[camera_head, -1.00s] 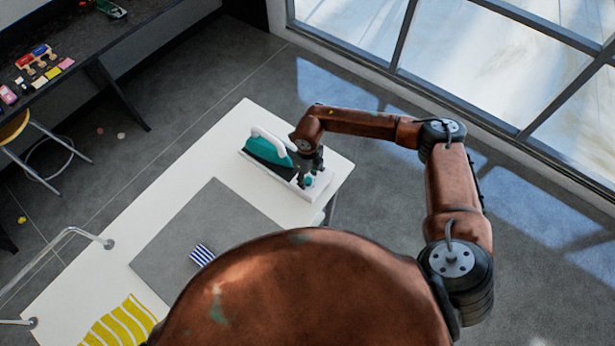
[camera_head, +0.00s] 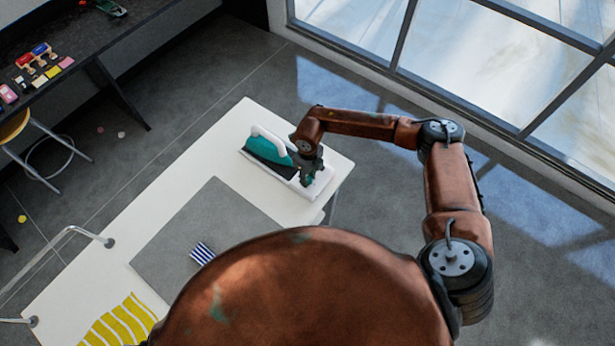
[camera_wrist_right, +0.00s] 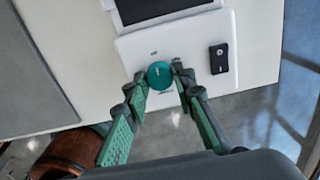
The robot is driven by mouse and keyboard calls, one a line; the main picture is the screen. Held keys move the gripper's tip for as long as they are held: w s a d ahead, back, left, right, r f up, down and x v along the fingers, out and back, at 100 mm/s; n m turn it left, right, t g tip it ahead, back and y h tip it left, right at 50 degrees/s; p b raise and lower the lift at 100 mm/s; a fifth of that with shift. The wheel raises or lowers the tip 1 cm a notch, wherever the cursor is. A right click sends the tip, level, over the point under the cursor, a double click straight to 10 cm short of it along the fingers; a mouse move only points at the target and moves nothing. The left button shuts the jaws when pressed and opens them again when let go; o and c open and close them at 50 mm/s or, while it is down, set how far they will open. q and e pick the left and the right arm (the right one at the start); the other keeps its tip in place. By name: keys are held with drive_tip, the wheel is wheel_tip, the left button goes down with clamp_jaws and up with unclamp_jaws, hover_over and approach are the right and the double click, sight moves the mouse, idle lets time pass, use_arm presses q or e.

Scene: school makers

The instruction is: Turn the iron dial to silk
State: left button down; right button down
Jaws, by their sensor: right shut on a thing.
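The teal iron (camera_head: 268,148) with a white handle rests on its white base (camera_head: 245,155) at the far end of the white table. The teal dial (camera_wrist_right: 160,75) sits on the base's top, with small lettering around it too small to read. My right gripper (camera_head: 307,180) is over the dial end of the base. In the right wrist view my right gripper (camera_wrist_right: 157,80) is shut on the dial, one fingertip at each side. In the head view the dial is mostly hidden by the gripper. My left gripper is not in view.
A black switch (camera_wrist_right: 219,58) is on the base beside the dial. A grey mat (camera_head: 200,230) with a blue-striped cloth (camera_head: 202,253) lies on the white table (camera_head: 110,270). A yellow-striped cloth (camera_head: 118,322) lies at the near end. Windows stand beyond the table.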

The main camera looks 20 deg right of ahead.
drive_tip(key=shift+m, duration=0.3)
drive_tip(key=m+b, duration=0.1)
drive_tip(key=m, duration=0.1)
drive_tip(key=shift+m, duration=0.4)
drive_tip(key=m, duration=0.2)
drive_tip(key=shift+m, duration=0.3)
drive_tip(key=m, duration=0.5)
drive_tip(key=shift+m+b, duration=0.3)
drive_tip(key=c, duration=1.6)
unclamp_jaws()
